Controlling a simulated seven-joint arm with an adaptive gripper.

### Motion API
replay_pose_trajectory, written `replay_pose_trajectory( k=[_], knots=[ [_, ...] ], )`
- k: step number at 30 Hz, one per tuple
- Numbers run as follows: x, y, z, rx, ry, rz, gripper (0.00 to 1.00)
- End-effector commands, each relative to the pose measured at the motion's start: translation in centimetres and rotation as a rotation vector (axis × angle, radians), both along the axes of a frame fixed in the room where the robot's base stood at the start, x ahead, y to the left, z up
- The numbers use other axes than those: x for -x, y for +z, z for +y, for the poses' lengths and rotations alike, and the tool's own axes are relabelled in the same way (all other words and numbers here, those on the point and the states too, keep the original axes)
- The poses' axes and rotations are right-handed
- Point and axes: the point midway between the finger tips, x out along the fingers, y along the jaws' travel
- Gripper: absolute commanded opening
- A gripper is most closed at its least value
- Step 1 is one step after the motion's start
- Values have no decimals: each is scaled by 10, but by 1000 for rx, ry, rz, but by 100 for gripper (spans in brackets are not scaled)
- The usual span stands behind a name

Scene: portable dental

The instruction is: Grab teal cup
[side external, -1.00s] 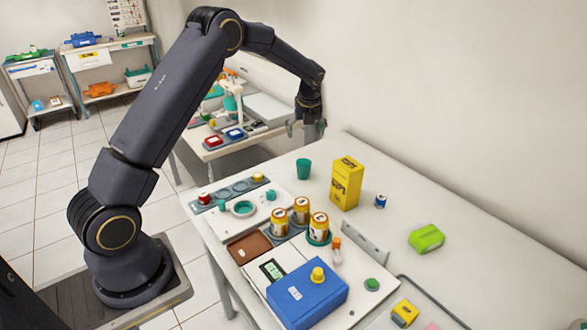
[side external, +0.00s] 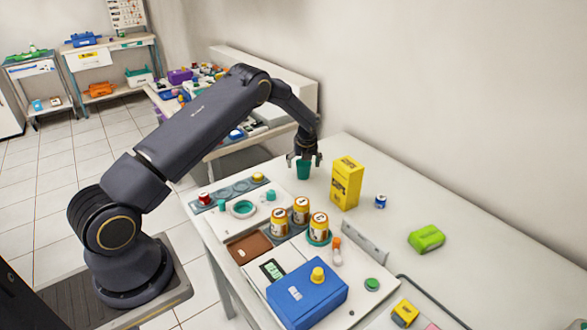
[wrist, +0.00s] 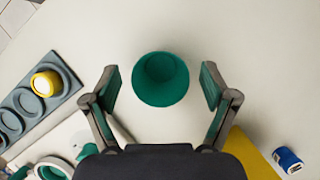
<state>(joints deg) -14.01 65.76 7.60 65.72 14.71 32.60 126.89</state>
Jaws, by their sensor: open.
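The teal cup (side external: 303,171) stands upright on the white table, left of the yellow box. In the wrist view the cup (wrist: 160,79) shows from above, with its open mouth facing the camera. My gripper (side external: 303,158) is lowered over the cup with its fingers pointing down. In the wrist view my gripper (wrist: 160,85) is open, with one finger on each side of the cup and a visible gap on both sides. The cup lies slightly ahead of the fingers' midline there. The side view does not clearly show how low the fingertips reach.
A yellow box (side external: 346,183) stands close to the right of the cup, with a small blue can (side external: 380,201) beyond it. A grey tray with round wells (wrist: 39,97) lies to the left. Several cans stand nearer the front. The table behind the cup looks clear.

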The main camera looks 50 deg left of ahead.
Motion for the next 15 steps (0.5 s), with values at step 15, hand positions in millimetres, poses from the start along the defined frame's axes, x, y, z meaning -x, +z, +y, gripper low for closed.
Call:
replay_pose_trajectory(
  k=[15],
  knots=[
    [-1,-2,1,0,0,-1,58]
  ],
)
